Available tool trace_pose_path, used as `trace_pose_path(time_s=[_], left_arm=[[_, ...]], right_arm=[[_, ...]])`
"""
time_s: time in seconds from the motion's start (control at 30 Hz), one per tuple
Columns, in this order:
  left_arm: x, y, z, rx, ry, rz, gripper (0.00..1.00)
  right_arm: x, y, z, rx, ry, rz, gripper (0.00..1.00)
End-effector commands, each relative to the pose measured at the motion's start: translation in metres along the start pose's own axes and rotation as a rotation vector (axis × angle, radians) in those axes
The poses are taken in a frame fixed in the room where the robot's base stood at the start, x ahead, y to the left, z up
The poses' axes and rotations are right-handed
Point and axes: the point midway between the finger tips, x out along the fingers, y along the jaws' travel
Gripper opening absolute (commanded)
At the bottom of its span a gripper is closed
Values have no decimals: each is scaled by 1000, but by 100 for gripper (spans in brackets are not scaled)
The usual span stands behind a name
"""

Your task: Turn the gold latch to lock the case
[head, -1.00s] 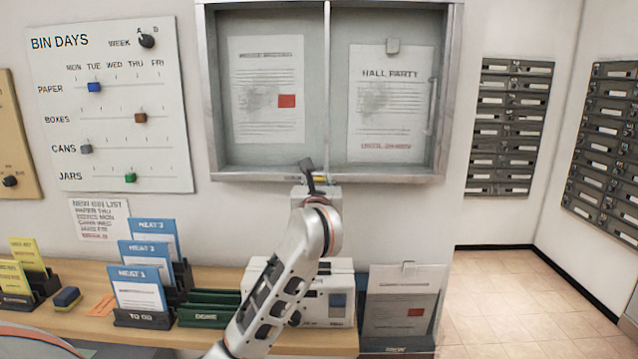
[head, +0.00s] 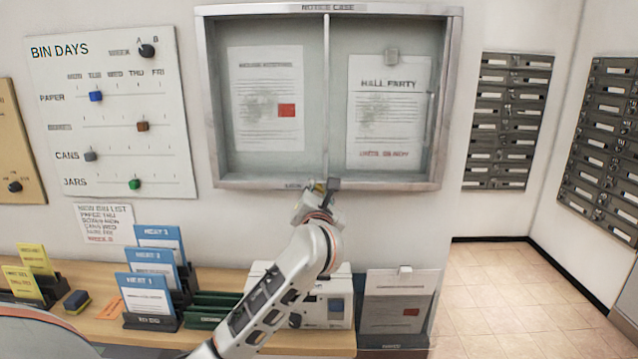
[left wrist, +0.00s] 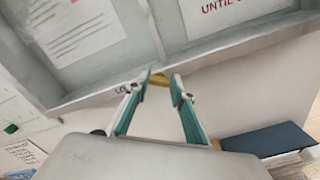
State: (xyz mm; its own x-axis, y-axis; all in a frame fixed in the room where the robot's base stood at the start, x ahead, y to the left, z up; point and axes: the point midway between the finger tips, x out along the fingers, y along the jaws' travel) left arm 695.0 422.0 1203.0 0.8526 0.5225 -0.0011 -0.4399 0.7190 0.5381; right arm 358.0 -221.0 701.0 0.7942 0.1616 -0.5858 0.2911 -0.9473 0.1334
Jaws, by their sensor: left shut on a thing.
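The notice case (head: 452,100) hangs on the wall, with a metal frame and glass front. The small gold latch (left wrist: 157,80) sits at the middle of its bottom frame edge, beside the lettering there. My left gripper (head: 325,186) is at that edge, with its fingers shut on the latch. In the left wrist view, the fingertips (left wrist: 161,77) meet on either side of the gold piece. In the head view the gripper hides most of the latch, so its exact angle is hard to read. My right gripper is in neither view.
Below stands a wooden shelf (head: 225,281) with blue card holders (head: 152,295), green trays and a white machine (head: 340,287). A notice holder (head: 395,308) stands at right. A bin-days board (head: 105,110) hangs at left. Mailboxes (head: 510,120) and open floor are at right.

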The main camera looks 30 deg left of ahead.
Motion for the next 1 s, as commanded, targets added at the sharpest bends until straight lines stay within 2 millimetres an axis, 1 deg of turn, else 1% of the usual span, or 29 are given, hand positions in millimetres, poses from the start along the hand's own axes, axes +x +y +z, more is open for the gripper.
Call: trace_pose_path(time_s=[0.07, 0.17, 0.7, 1.0], left_arm=[[0, 0, 0, 76, 0, 0, 2], [0, -1, 0, 170, 0, 1, 2], [0, -2, -1, 675, 0, 1, 2], [0, -3, -2, 888, 0, 1, 2]], right_arm=[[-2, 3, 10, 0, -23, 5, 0], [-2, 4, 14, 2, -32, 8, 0], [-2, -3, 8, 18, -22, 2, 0], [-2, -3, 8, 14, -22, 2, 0]])
